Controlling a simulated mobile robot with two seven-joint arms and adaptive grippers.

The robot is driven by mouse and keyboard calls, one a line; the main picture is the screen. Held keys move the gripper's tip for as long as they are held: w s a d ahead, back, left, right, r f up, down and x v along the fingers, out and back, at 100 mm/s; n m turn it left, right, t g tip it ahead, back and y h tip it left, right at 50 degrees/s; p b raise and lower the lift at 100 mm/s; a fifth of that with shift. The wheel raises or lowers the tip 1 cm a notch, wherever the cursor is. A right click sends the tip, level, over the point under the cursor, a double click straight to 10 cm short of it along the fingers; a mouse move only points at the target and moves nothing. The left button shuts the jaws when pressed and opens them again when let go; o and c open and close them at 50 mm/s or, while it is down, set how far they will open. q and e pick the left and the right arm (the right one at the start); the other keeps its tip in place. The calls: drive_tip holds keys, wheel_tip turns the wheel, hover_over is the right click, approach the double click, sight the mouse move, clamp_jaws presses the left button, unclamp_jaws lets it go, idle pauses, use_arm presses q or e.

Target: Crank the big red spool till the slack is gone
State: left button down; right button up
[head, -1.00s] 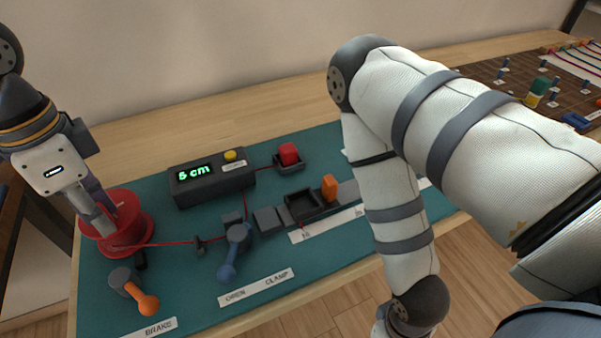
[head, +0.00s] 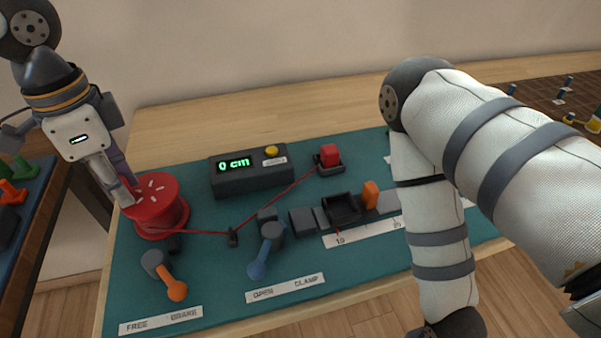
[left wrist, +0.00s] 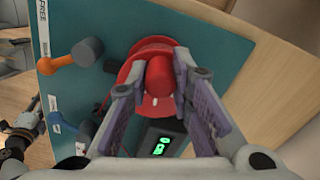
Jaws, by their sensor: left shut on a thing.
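The big red spool (head: 172,212) stands at the left of the teal board, with white marks on its top. My left gripper (head: 128,200) reaches down at the spool's left edge. In the left wrist view its fingers (left wrist: 152,92) are shut on the red knob (left wrist: 160,72) above the spool. The display box (head: 251,178) reads "0 cm". My right gripper is out of the head view; dark arm parts show at the left wrist view's edge.
The orange-tipped lever (head: 166,280) points toward the BRAKE label. The blue-tipped lever (head: 262,255) points toward OPEN. An orange peg (head: 370,194) stands beside a dark open tray (head: 341,208). My right arm crosses the board's right side.

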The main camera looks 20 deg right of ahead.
use_arm(q)
drive_tip(key=shift+w, duration=0.15)
drive_tip(key=shift+f, duration=0.1)
drive_tip(key=c, duration=1.3)
unclamp_jaws()
drive_tip(key=shift+c, duration=0.2)
wheel_tip(320, 180, up, 12)
